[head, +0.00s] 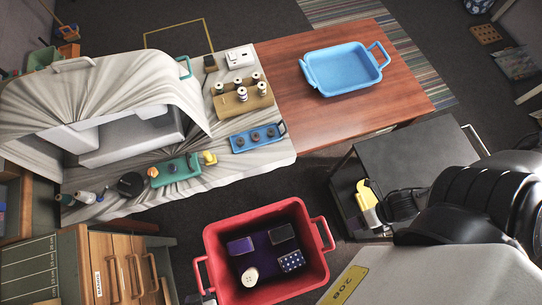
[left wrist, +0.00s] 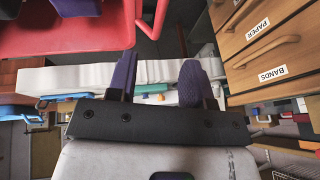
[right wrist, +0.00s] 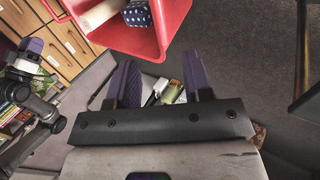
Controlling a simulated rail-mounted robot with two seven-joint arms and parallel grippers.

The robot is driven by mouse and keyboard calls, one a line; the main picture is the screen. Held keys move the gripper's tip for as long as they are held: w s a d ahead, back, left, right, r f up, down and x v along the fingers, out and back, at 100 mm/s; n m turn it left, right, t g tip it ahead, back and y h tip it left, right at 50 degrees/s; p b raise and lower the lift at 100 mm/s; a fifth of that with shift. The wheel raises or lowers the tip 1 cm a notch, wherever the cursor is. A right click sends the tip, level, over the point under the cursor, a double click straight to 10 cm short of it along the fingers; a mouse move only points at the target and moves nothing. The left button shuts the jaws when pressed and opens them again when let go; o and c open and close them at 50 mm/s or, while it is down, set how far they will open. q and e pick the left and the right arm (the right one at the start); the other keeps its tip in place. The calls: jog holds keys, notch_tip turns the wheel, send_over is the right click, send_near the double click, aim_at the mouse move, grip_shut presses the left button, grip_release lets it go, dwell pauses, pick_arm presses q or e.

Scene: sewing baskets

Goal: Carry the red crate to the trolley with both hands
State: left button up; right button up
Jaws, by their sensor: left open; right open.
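The red crate (head: 315,266) stands upright at the bottom middle of the head view, with a handle on its left and right sides. It holds a purple box, a dark box, a white round piece and a dotted blue box. The trolley (head: 415,150) with a bare dark top is to its right. My left gripper (left wrist: 157,78) is open and empty; a red crate handle shows just beyond its fingers in the left wrist view. My right gripper (right wrist: 160,78) is open and empty, with the crate (right wrist: 145,42) beyond its fingertips. The fingertips are not clear in the head view.
A wooden table (head: 290,115) with a blue tray (head: 343,72) stands behind. Dark floor is clear between crate and trolley.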

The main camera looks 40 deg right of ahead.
aim_at(198, 280)
pick_arm(q)
jog(key=x, duration=1.3)
jog(key=shift+w+f, duration=0.2)
jog(key=shift+f, duration=0.15)
pick_arm(e)
jog(key=x, duration=1.4)
jog(key=shift+a+r, duration=0.1)
jog(key=shift+r, duration=0.05)
pick_arm(q)
jog(key=shift+c, duration=0.3)
pick_arm(e)
jog(key=shift+c, duration=0.3)
pick_arm(q)
grip_shut()
pick_arm(e)
grip_shut()
